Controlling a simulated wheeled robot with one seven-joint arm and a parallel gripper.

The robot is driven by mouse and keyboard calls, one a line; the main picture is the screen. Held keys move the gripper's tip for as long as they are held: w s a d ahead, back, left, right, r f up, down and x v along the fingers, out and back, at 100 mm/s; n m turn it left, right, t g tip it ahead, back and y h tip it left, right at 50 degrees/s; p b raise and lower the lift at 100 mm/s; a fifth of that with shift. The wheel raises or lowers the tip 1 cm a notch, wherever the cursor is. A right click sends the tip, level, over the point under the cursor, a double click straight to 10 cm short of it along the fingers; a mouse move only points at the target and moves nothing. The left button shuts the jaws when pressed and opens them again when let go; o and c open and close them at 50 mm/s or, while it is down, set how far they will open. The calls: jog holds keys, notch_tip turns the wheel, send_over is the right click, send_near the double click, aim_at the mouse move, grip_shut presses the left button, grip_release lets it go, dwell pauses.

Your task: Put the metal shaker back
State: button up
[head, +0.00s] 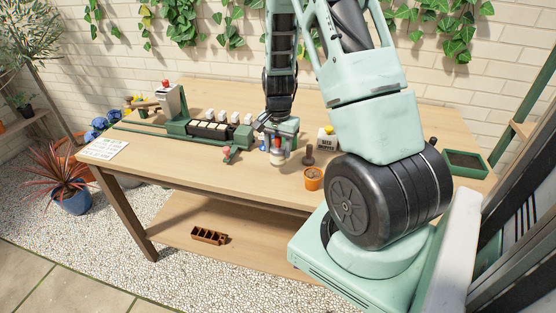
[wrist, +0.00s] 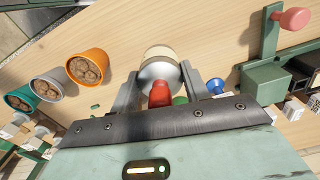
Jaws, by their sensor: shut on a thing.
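My gripper (head: 279,147) is over the front middle of the wooden table. It is shut on the metal shaker (head: 278,158), a pale silver, round thing with a red part at its upper end. In the wrist view the shaker (wrist: 160,70) sits between the two fingers (wrist: 160,90), its cream-coloured round end away from the palm and the red part close to it. The fingers cover its sides. I cannot tell whether its lower end touches the table.
A green tray (head: 465,162) is at the far right.

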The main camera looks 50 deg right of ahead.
aim_at(278, 158)
jog(key=shift+f, duration=2.1)
jog(key=shift+f, duration=0.1)
jog(key=o, duration=0.9)
jog(key=shift+c, duration=0.2)
